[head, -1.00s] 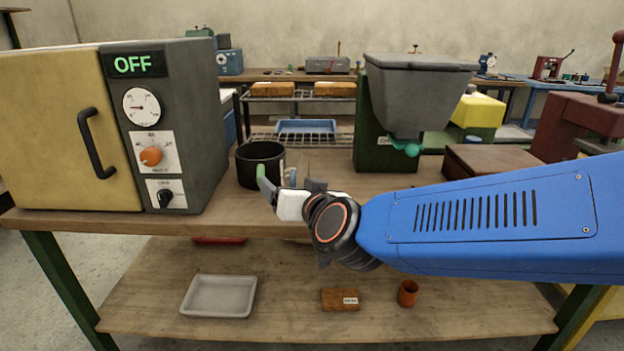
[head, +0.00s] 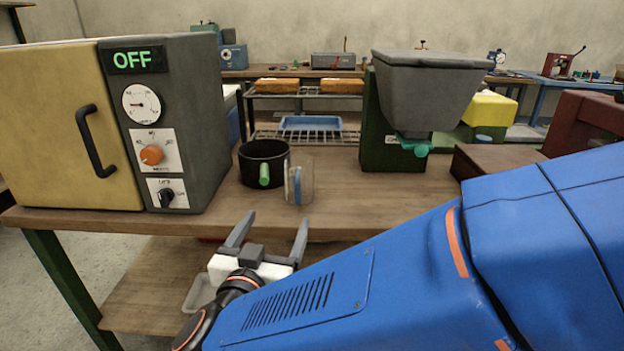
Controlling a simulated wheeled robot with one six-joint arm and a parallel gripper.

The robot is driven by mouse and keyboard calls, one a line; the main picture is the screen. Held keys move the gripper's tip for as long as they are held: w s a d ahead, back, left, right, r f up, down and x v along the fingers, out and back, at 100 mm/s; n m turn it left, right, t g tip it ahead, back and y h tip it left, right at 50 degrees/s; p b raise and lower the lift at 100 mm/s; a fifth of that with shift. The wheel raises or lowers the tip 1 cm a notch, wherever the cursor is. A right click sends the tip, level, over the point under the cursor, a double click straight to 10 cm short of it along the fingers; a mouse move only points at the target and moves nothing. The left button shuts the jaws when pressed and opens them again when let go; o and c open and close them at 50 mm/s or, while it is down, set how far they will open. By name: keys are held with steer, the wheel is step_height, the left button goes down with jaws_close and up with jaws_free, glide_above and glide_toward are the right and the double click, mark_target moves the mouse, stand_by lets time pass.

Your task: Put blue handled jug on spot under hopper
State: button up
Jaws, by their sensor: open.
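The clear jug with a blue handle (head: 298,186) stands upright on the bench near its front edge, its handle facing me. A black pot with a green handle (head: 262,160) stands just behind and left of it. The hopper (head: 428,88) is a grey bin on a dark green stand, with a teal outlet piece (head: 416,146) under it. The bench spot below the outlet is bare where I can see it. My gripper (head: 270,232) is open and empty, in front of the bench edge, its fingers pointing toward the bench, short of the jug and apart from it.
An oven (head: 180,120) reading OFF stands at the left. A wire rack (head: 305,135) with a blue tray is behind. A grey tray (head: 198,292) on the lower shelf is partly hidden by my gripper.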

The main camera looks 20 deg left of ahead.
mark_target(296, 187)
steer(key=shift+h, duration=0.3)
steer(key=w, duration=1)
steer(key=shift+w+f, duration=0.2)
steer(key=shift+w+a+f, duration=0.1)
steer(key=shift+w+a, duration=0.1)
steer(key=shift+w, duration=1.3)
steer(key=shift+w+a, duration=0.2)
steer(key=shift+w, duration=1.25)
steer(key=shift+c, duration=0.2)
steer(key=c, duration=1.4)
steer(key=shift+c, duration=0.3)
